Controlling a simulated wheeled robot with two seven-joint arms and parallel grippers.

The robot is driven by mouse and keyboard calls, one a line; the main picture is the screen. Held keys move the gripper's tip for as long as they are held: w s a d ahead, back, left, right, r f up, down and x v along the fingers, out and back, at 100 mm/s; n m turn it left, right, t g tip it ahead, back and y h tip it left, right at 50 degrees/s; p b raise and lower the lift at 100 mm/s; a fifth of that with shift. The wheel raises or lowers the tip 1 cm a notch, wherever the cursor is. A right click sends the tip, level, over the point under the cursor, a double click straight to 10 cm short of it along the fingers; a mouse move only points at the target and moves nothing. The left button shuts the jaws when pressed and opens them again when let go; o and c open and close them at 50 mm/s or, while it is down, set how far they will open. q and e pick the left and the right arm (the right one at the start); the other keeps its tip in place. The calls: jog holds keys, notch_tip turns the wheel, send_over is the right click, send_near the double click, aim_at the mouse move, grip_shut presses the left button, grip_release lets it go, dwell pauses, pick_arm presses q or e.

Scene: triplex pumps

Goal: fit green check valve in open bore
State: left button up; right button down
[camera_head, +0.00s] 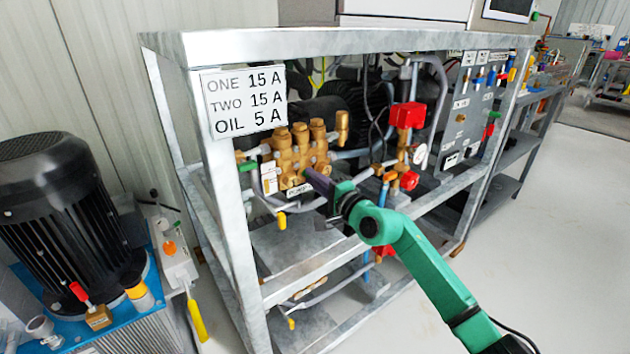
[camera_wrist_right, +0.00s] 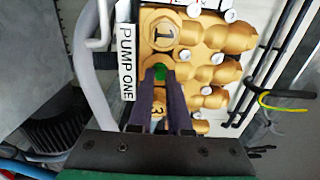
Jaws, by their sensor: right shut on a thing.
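The brass pump (camera_head: 300,150) sits inside the metal frame under a label. In the right wrist view the pump (camera_wrist_right: 215,75) shows a bore cap marked 1 (camera_wrist_right: 162,32) and one marked 3 (camera_wrist_right: 158,108), partly hidden by my fingers. My right gripper (camera_head: 311,174) reaches the pump's front; in the right wrist view its purple fingers (camera_wrist_right: 160,82) point at the middle bore (camera_wrist_right: 147,70). A small green check valve (camera_wrist_right: 159,72) shows between the fingertips, at the bore mouth. How deep it sits is hidden. My left gripper is out of view.
The frame's upright (camera_head: 228,190) and lower rail (camera_head: 330,262) stand close to my right arm. A red-capped valve group (camera_head: 407,115) is right of the pump. A "PUMP ONE" plate (camera_wrist_right: 126,62) borders the bores. A black motor (camera_head: 60,210) stands at left.

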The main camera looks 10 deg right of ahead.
jog(key=shift+f, duration=0.1)
jog(key=c, duration=0.8)
grip_release()
